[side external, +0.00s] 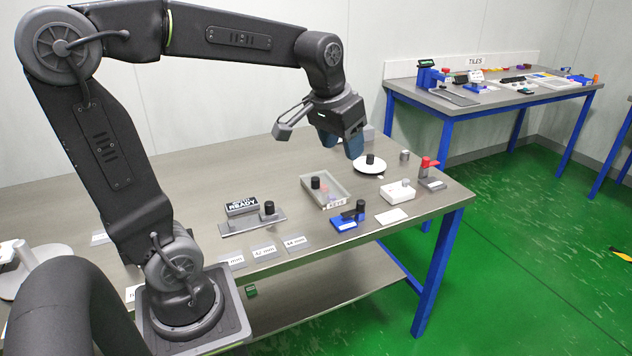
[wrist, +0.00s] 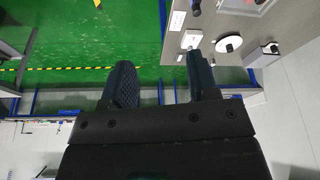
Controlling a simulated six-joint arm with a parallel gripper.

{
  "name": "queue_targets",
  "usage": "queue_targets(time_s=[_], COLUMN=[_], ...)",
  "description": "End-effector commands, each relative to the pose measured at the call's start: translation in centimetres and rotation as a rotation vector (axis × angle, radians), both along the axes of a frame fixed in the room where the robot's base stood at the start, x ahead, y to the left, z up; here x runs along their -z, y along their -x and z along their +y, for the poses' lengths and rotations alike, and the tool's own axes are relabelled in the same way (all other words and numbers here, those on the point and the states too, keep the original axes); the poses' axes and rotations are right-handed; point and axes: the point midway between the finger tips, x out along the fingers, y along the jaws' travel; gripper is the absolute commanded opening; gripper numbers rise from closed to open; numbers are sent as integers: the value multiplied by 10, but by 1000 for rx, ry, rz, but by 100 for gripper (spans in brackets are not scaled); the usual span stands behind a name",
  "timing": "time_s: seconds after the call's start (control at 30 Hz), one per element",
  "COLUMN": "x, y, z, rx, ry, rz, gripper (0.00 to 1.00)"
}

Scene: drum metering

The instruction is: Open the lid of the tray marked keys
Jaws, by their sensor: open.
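The tray marked KEYS (side external: 345,192) sits near the middle of the table in the side view. It is a shallow pale box with a white KEYS label (side external: 337,203) on its front. A black knob (side external: 315,183) stands at its left side, and the lid appears clear and closed over pinkish contents. My gripper (side external: 342,147) is open and empty, in the air behind and above the tray, near the white disc. Its two fingers (wrist: 160,68) show apart in the wrist view. A box cut off at that view's top edge may be the tray.
A white disc with a black knob (side external: 370,168) lies behind the tray. A blue block (side external: 348,217) with a black handle stands in front. A white box (side external: 398,192) and a red-topped device (side external: 430,170) are to the right. A READY sign (side external: 242,205) stands left.

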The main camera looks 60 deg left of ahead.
Motion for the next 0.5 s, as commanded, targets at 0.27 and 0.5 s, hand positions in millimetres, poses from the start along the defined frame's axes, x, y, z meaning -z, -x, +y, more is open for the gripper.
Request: queue_targets(time_s=[0.27,0.5], x=[35,96], y=[-76,-97], z=[126,240], rx=[-228,-402], ry=[56,120], rz=[135,229], gripper=[54,54])
